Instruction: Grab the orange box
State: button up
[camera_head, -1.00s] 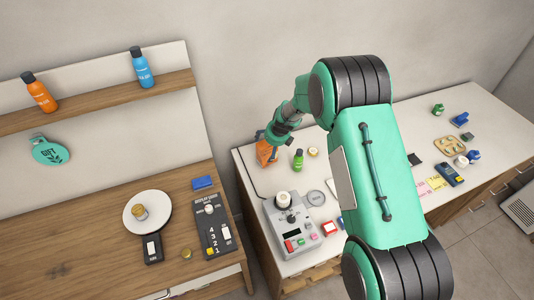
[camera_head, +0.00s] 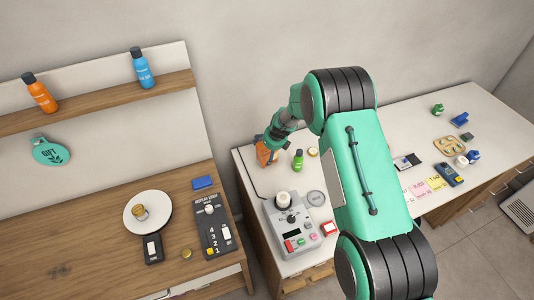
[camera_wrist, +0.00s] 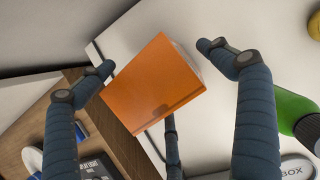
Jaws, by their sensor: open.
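The orange box (camera_wrist: 152,84) fills the middle of the wrist view, standing on the white counter near its left edge. In the head view the orange box (camera_head: 264,155) is at the counter's back left corner, partly hidden by my gripper (camera_head: 268,147).
A green bottle (camera_head: 298,160) stands just right of the box; it also shows in the wrist view (camera_wrist: 295,115). A grey device (camera_head: 290,228) sits in front. A wooden counter (camera_head: 80,225) lies left across a gap, with a white plate (camera_head: 160,205).

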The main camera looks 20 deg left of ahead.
jog(key=shift+w+a+f, duration=0.15)
jog(key=shift+a+f, duration=0.05)
jog(key=shift+f, duration=0.35)
jog(key=c, duration=1.8)
